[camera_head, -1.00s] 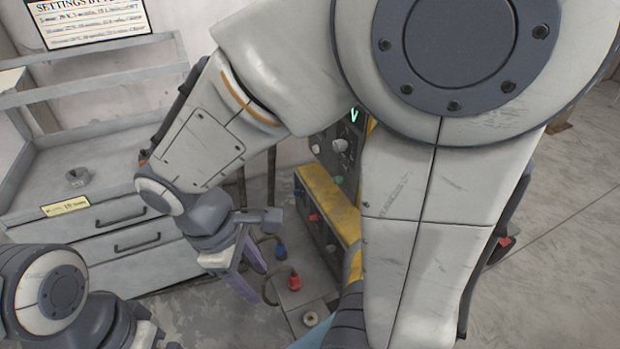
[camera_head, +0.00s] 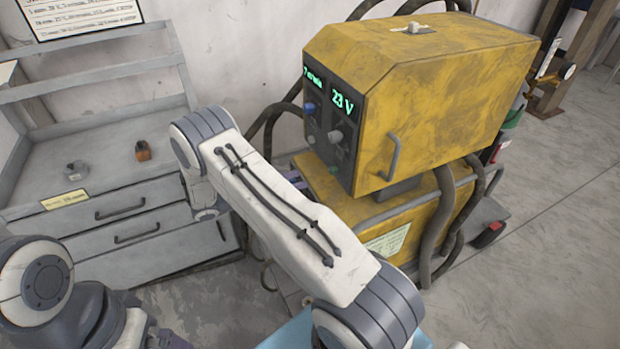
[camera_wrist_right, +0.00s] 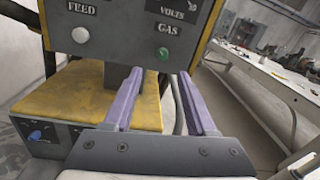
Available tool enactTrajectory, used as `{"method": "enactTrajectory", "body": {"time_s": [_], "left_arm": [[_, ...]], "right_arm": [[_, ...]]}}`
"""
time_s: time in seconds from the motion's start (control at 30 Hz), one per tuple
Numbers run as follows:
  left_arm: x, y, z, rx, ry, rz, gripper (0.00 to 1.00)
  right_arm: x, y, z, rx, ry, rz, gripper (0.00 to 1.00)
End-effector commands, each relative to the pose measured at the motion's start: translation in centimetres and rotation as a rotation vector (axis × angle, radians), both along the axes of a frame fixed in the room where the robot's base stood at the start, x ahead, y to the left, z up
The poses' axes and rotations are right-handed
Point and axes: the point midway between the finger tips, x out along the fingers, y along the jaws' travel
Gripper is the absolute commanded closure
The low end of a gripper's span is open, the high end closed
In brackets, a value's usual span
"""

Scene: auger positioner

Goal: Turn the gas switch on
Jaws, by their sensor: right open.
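The yellow welding machine (camera_head: 450,80) has a dark front panel with green displays, one reading 23 V. I see no contact. In the head view my right arm hides most of this gripper; only a bit of purple shows.
A white knob (camera_wrist_right: 80,34) sits below the FEED label, left of the green control. A yellow lower unit (camera_head: 350,205) and dark hoses (camera_head: 443,220) are close by. A grey drawer cabinet (camera_head: 100,165) with an orange-brown block (camera_head: 143,150) stands left.

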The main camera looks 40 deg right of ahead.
Motion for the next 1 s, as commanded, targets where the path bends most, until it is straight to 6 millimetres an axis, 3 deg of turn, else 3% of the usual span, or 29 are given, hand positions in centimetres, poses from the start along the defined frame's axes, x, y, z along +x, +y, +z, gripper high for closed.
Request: {"method": "enactTrajectory", "body": {"time_s": [0.3,0.5,0.9,1.0], "left_arm": [[0.0,0.0,2.3,0.0,0.0,0.0,0.0],[0.0,0.0,3.0,0.0,0.0,0.0,0.0],[0.0,0.0,3.1,0.0,0.0,0.0,0.0],[0.0,0.0,3.1,0.0,0.0,0.0,0.0]], "right_arm": [[-1.9,-5.5,0.4,0.003,0.002,-0.002,0.43],[-2.7,-8.1,0.2,0.004,0.0,-0.004,0.43],[-2.8,-8.7,0.0,0.003,-0.002,0.001,0.43],[-2.8,-8.7,0.0,0.004,-0.001,0.001,0.81]]}}
